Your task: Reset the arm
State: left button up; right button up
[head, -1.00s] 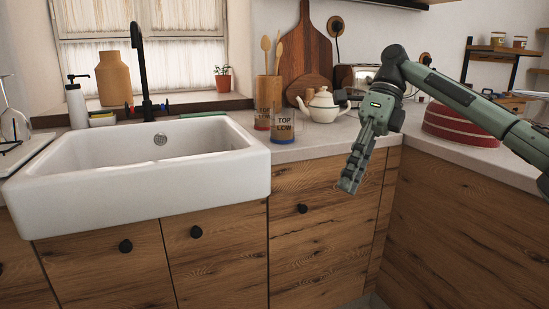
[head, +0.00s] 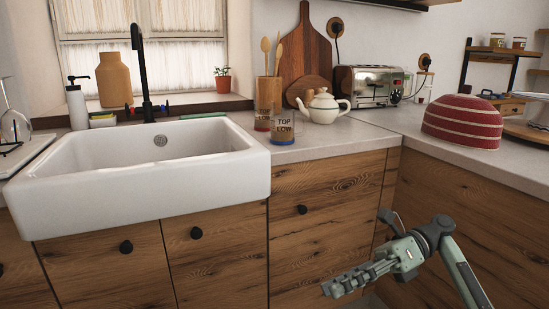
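My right gripper (head: 343,285) is low at the lower right of the head view, in front of the wooden cabinet doors and below the counter. It is green-grey with dark joints, and its fingers point left. I see nothing held in it, but from this side I cannot tell how far the fingers are apart. My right arm comes up from the bottom edge and bends at the wrist. My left gripper is not in view.
A white sink (head: 140,165) is at left. Cabinet fronts (head: 325,220) with black knobs stand behind my gripper.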

jog(key=w+d+f+n+t+h, duration=0.8)
jog(key=w+d+f+n, duration=0.1)
jog(key=w+f, duration=0.45)
jog(key=w+d+n+t+h, duration=0.25)
jog(key=d+n+h, duration=0.2)
jog(key=d, duration=0.25)
jog(key=w+d+r+n+t+h, duration=0.1)
jog(key=w+d+n+h, duration=0.2)
jog(key=d+n, duration=0.3)
jog(key=w+d+n+t+h, duration=0.15)
jog(key=d+n+h, duration=0.25)
jog(key=d, duration=0.4)
jog(key=s+a+f+g+y, duration=0.1)
jog(key=s+a+f, duration=0.3)
jog(key=s+f, duration=0.45)
jog(key=s+a+f+g+y, duration=0.1)
jog(key=s+a+f, duration=0.4)
jog(key=s+f, duration=0.4)
jog(key=s+a+f+g, duration=0.1)
jog(key=s+a+f, duration=0.1)
jog(key=s, duration=0.9)
jog(key=s+a+f+n+g+y, duration=0.1)
jog(key=s+a, duration=0.3)
jog(key=s, duration=0.7)
jog(key=shift+f+g, duration=0.3)
jog(key=shift+f, duration=0.2)
